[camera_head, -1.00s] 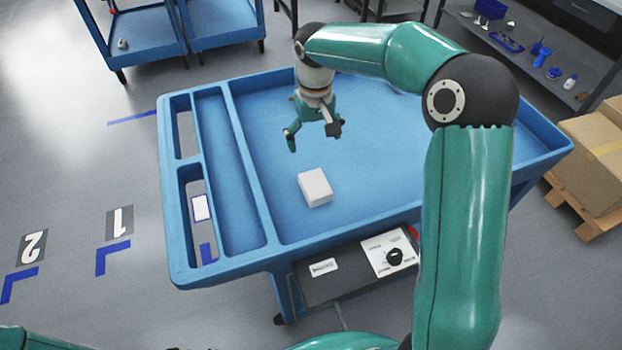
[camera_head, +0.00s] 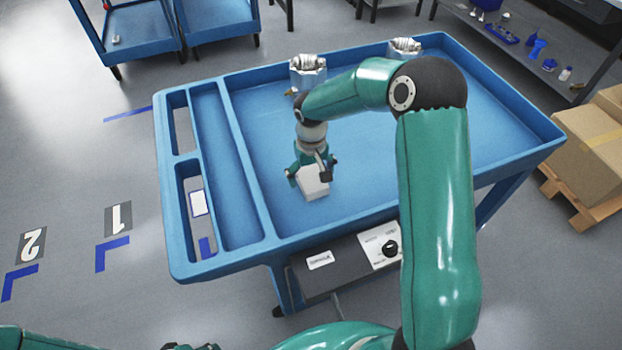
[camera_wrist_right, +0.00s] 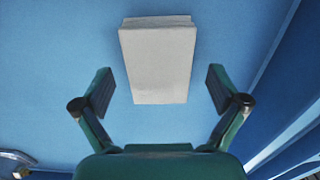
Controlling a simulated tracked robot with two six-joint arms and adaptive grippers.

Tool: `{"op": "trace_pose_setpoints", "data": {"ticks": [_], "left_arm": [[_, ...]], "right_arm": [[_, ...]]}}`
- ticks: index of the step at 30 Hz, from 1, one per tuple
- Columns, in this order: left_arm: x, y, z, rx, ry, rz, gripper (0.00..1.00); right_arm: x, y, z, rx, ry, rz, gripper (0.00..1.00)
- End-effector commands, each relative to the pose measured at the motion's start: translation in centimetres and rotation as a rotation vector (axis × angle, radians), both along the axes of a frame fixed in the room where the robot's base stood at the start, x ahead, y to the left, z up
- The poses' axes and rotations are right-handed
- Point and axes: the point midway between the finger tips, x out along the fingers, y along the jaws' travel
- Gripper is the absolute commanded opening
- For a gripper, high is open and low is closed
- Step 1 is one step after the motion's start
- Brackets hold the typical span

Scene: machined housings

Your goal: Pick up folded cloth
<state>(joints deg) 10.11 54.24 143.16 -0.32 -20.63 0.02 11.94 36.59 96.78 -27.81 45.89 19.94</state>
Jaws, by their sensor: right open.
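The folded cloth (camera_head: 315,188) is a pale grey-white block lying on the blue cart top, left of its middle. My right gripper (camera_head: 308,176) is over it with the fingers pointing down, hiding its far part. In the right wrist view the cloth (camera_wrist_right: 158,60) lies between and ahead of the fingers of my right gripper (camera_wrist_right: 160,88), which is open. Blue gap shows on both sides, so neither finger appears to touch it. Part of my left arm shows at the bottom left of the head view; the left gripper's jaws cannot be made out.
Two metal machined housings (camera_head: 307,75) (camera_head: 404,49) stand at the cart's far side, the nearer one just behind my right arm. The blue cart (camera_head: 262,205) has raised rims and a divider left of the cloth. Cardboard boxes (camera_head: 590,150) are off to the right.

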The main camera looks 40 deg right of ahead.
Motion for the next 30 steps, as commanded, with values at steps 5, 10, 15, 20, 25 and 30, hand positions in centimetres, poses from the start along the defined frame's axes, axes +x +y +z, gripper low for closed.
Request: {"op": "trace_pose_setpoints", "data": {"ticks": [5,10,15,20,25,30], "left_arm": [[0.00,0.00,0.24,0.000,0.000,0.000,0.44],[0.00,0.00,0.20,0.000,0.000,0.000,0.44],[-0.01,0.00,0.20,0.000,0.000,0.000,0.44],[-0.01,0.00,0.20,0.000,0.000,0.000,0.44],[-0.01,0.00,0.20,0.000,0.000,0.000,0.44],[-0.01,0.00,0.20,0.000,0.000,0.000,0.44]], "right_arm": [[-0.02,-0.12,-1.48,-0.001,0.000,-0.001,0.97],[0.01,-0.11,-1.56,0.000,-0.001,-0.001,0.97],[0.01,-0.10,-1.54,0.000,-0.001,-0.001,0.77],[0.02,-0.10,-1.53,0.000,-0.001,-0.001,0.50],[0.04,-0.09,-1.51,0.000,-0.002,0.000,0.35],[0.05,-0.07,-1.47,0.000,-0.002,0.000,0.35]]}}
